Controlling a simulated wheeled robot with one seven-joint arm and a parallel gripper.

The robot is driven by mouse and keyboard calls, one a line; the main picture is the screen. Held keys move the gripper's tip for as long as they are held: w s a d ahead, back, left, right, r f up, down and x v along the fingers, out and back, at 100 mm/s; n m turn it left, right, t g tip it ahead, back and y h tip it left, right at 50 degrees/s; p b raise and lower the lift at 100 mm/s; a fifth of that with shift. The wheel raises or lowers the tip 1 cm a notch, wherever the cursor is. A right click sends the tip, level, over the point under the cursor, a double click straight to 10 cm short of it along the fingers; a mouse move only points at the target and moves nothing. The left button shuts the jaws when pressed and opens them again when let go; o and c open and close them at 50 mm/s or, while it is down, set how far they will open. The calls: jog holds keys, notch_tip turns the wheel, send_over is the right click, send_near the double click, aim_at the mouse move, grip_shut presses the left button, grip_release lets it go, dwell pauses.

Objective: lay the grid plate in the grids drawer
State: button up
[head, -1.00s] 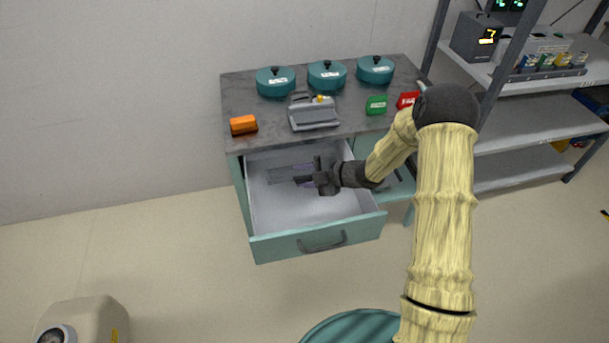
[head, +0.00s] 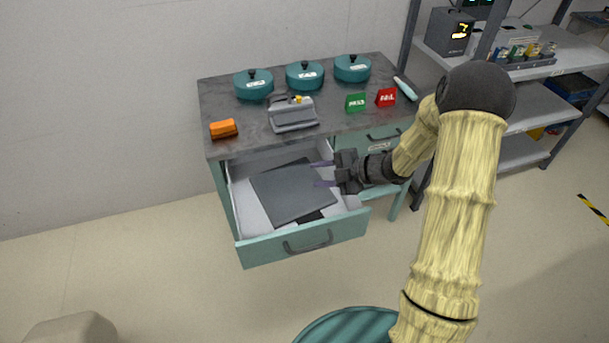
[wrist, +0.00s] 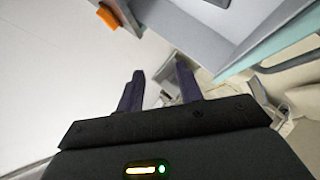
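The grid plate (head: 288,192) is a dark grey flat square inside the open grids drawer (head: 250,218) of the teal cabinet. It lies turned at a slight angle, with a black patch at its front right edge. I cannot tell if that is shadow or another piece, or if the plate is fully flat. My gripper (head: 318,174) is open at the plate's right side, its two dark fingers apart with nothing between them. In the wrist view the fingers of my gripper (wrist: 158,88) also stand apart and empty; the plate is not clearly seen there.
A metal shelf (head: 535,110) stands at right.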

jog(key=v, duration=0.5)
jog(key=shift+s+d+r, duration=0.1)
jog(key=shift+d, duration=0.15)
dwell(0.7)
jog(key=d+r+m+t+h+p, duration=0.3)
jog(key=d+r+m+h+p, duration=0.25)
jog(key=r+m+h, duration=0.6)
jog(key=s+r+m+g+p, duration=0.1)
jog(key=s+m+g+p, duration=0.1)
jog(key=s+m, duration=0.5)
jog(key=s+a+r+m+g+p, duration=0.1)
jog(key=s+r+m+g+p, duration=0.1)
jog(key=s+m, duration=0.5)
jog(key=s+g, duration=0.1)
jog(key=s, duration=0.3)
jog(key=shift+s, duration=0.25)
